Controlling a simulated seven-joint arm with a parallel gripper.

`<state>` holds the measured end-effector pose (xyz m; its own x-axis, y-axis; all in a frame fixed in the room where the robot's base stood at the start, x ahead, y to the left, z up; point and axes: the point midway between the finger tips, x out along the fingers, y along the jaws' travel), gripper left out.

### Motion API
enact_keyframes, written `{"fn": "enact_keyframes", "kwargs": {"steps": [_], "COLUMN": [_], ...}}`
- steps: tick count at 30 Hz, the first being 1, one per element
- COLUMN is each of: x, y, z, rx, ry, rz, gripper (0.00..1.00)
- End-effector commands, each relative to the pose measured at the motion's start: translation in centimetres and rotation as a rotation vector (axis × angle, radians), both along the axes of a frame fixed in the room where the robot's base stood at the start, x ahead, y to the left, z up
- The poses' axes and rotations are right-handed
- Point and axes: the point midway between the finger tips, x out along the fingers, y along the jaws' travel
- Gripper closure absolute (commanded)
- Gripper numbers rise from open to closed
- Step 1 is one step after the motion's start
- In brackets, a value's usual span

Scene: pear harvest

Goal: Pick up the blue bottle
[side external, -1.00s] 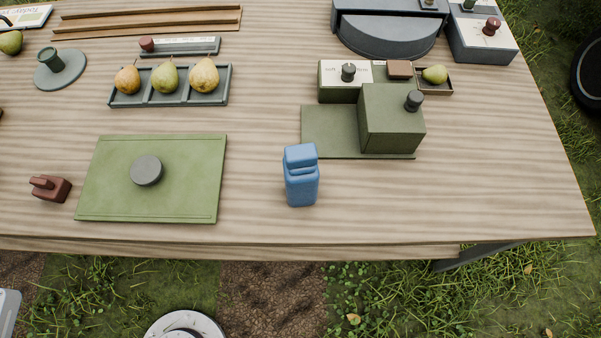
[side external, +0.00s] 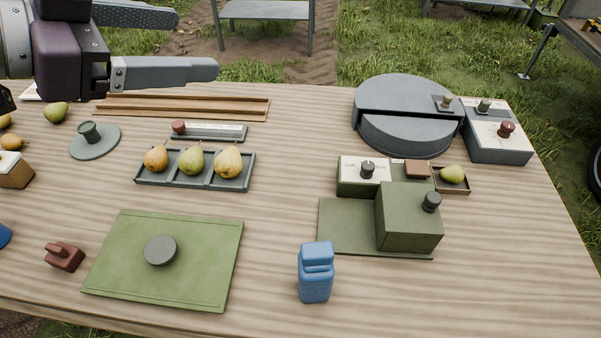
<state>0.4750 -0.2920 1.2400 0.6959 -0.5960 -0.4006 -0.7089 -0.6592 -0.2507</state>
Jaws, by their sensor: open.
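The blue bottle (side external: 316,275) stands upright on the wooden table near its front edge, right of the green mat. My gripper (side external: 197,44) is at the top left of the view, high up and far from the bottle. Its two grey fingers point right and are spread apart, with nothing between them.
A green mat (side external: 107,280) with a grey knob lies left of the bottle. A green block (side external: 409,220) on a base stands behind it to the right. A tray (side external: 193,183) holds three pears. The table around the bottle is clear.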

Motion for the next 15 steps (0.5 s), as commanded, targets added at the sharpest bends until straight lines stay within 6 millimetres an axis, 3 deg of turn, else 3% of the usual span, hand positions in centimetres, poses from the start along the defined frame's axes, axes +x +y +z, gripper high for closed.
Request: {"fn": "enact_keyframes", "kwargs": {"steps": [3, 7, 8, 15], "x": [-3.0, -8.2, -9.2, -8.9], "y": [-5.8, -10.3, -10.8, -10.5], "z": [-1.7, -3.2, -3.6, -9.0], "rx": [-0.072, -0.145, -0.154, -0.149], "ry": [0.079, 0.208, 0.234, 0.229], "rz": [-0.26, -0.554, -0.601, -0.579], "gripper": [0.22, 0.22, 0.22, 0.22]}}
